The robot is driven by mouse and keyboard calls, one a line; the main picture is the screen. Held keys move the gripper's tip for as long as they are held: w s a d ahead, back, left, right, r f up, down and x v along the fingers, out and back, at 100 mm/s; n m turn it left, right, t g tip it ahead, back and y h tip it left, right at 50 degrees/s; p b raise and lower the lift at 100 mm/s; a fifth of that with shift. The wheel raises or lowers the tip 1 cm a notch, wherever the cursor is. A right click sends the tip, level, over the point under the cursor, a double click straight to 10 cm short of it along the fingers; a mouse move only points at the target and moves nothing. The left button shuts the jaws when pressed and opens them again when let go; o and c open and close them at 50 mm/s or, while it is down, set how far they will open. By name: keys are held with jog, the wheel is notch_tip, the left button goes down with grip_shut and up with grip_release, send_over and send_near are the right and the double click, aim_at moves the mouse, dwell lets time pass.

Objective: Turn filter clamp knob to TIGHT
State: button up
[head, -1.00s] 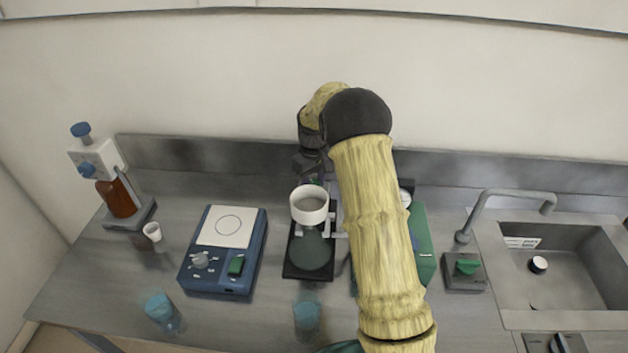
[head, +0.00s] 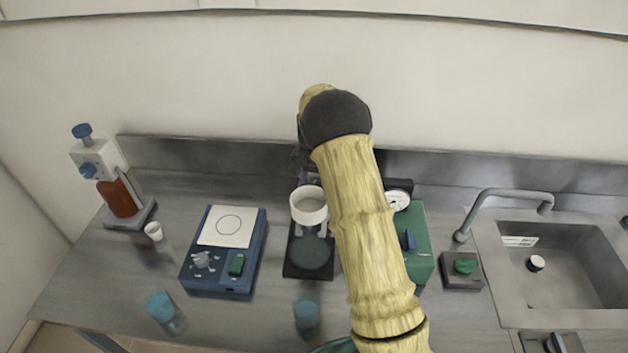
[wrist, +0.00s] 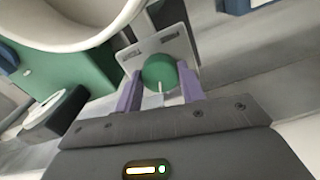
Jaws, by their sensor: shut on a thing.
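The green clamp knob (wrist: 160,72) sits in front of a pale plate (wrist: 176,46) with dark marks, too small to read. A thin white line on the knob points down in the wrist view. My gripper (wrist: 160,84) has its two purple fingers on either side of the knob and is shut on it. The white filter funnel (head: 309,200) stands over a flask on a black base; its rim (wrist: 75,42) fills the upper left of the wrist view. In the head view a bit of purple finger shows behind the funnel, and my arm hides most of the gripper.
A green pump box (head: 420,240) with a gauge (head: 398,200) is partly behind my arm. A sink (head: 575,265) with a tap (head: 505,195) is at the right.

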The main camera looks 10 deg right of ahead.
aim_at(313, 184)
jog(key=m+p, duration=0.1)
jog(key=m, duration=0.5)
jog(key=shift+m, duration=0.3)
jog(key=m+p, duration=0.2)
jog(key=m, duration=0.4)
dwell(0.3)
jog(key=o, duration=1)
notch_tip(313, 184, up, 17)
jog(key=b, duration=0.3)
jog(key=shift+r, duration=0.2)
